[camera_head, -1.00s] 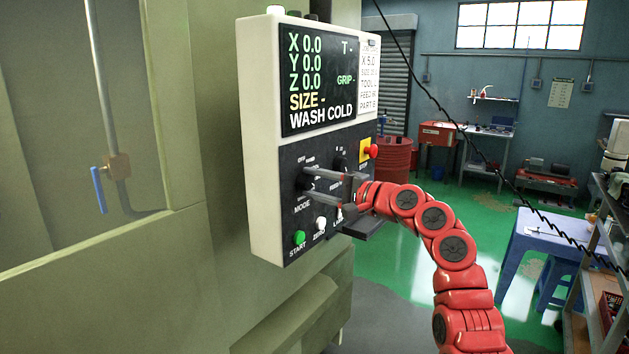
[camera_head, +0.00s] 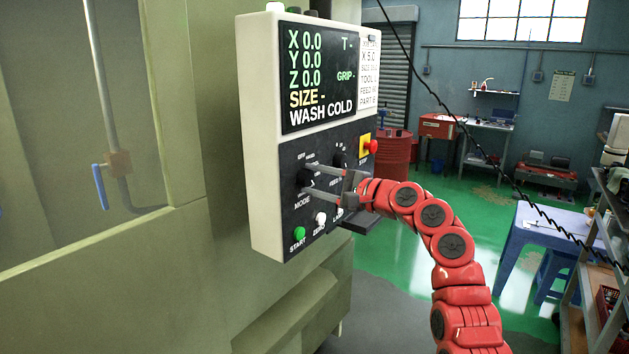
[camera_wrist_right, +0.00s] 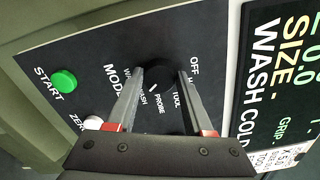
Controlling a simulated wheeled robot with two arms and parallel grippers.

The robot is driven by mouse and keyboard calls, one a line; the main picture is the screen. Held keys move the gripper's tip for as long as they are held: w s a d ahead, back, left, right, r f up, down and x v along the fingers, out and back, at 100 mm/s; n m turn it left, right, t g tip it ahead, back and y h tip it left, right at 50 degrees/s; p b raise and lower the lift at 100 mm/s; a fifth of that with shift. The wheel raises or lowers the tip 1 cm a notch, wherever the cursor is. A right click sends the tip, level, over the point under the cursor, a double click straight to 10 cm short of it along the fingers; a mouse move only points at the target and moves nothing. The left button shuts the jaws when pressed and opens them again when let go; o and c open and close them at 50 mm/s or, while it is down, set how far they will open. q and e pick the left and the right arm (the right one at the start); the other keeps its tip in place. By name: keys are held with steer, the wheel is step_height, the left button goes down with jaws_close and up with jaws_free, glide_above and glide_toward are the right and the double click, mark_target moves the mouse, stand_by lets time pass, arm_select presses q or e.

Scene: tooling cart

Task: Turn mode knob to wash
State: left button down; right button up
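The black mode knob (camera_head: 305,180) is on the dark lower part of the control panel (camera_head: 265,135). In the right wrist view the knob (camera_wrist_right: 158,74) sits between the two fingertips of my right gripper (camera_wrist_right: 161,78). Its white pointer mark is on the side by the PROBE and WASH labels; the exact setting is hard to tell. My right gripper (camera_head: 313,181) reaches in from the right with its fingers apart, one on each side of the knob. Whether they touch it is unclear. My left gripper is not in view.
The panel's screen (camera_head: 318,75) reads WASH COLD in its bottom line. A green start button (camera_head: 299,234) and a white zero button (camera_head: 320,219) are below the knob. A red stop button (camera_head: 373,146) is at the panel's right edge.

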steer(key=o, duration=0.4)
steer(key=shift+d, duration=0.1)
steer(key=b+v, duration=0.5)
steer(key=v, duration=1.2)
steer(key=shift+s+d+b, duration=0.1)
steer(key=shift+b, duration=0.2)
